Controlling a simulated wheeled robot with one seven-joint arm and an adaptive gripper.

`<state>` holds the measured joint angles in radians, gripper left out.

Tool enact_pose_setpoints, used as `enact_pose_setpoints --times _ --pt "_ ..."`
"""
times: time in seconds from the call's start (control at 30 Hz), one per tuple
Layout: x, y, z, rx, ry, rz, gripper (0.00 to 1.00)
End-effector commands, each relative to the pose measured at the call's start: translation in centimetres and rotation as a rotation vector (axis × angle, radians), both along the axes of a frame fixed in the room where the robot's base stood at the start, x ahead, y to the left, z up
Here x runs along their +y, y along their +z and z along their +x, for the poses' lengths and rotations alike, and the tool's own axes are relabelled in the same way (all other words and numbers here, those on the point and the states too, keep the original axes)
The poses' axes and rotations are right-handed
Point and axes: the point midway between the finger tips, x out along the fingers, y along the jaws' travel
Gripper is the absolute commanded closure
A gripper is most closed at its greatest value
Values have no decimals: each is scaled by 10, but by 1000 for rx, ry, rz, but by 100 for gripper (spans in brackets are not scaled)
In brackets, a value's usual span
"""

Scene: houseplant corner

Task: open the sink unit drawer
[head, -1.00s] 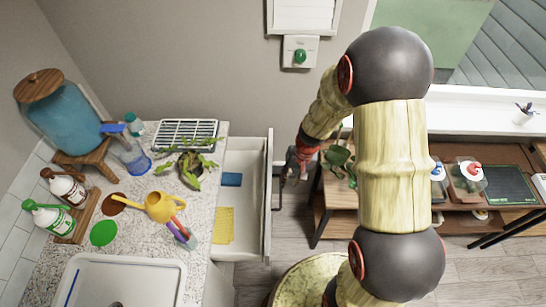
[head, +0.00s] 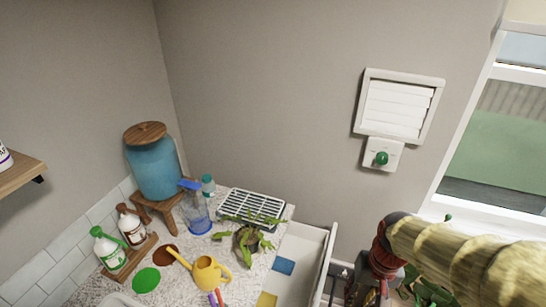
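The sink unit drawer (head: 302,241) stands pulled out from the right side of the speckled counter (head: 205,268), in the lower middle of the head view. Its pale inside shows a blue item (head: 284,266) and a yellow item (head: 266,300). The lower part of the drawer is cut off by the picture's bottom edge. My gripper (head: 352,290) is at the bottom edge, just right of the drawer front, below my red and bamboo-like arm. Its fingers are small and partly cut off, so I cannot tell their opening or any contact with the drawer.
The counter holds a potted plant (head: 246,240), a dish rack (head: 252,206), a yellow watering can (head: 208,273), a blue spray bottle (head: 196,213) and two pump bottles on a wooden stand. A blue dispenser (head: 154,170) stands behind. A green knob (head: 381,158) sits on the wall under a vent.

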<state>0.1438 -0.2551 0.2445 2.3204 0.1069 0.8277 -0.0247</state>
Motion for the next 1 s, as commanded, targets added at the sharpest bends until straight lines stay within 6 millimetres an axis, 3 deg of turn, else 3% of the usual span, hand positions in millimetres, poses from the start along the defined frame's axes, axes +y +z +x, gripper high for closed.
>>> enact_pose_setpoints --times 0.2,0.53,0.67,1.0 --pt "6 58 -30 -172 78 -77 73" --pt "20 122 -51 -443 152 -126 73" --pt "23 129 -52 -478 163 -126 77" --pt "31 127 -51 -473 190 -118 97"
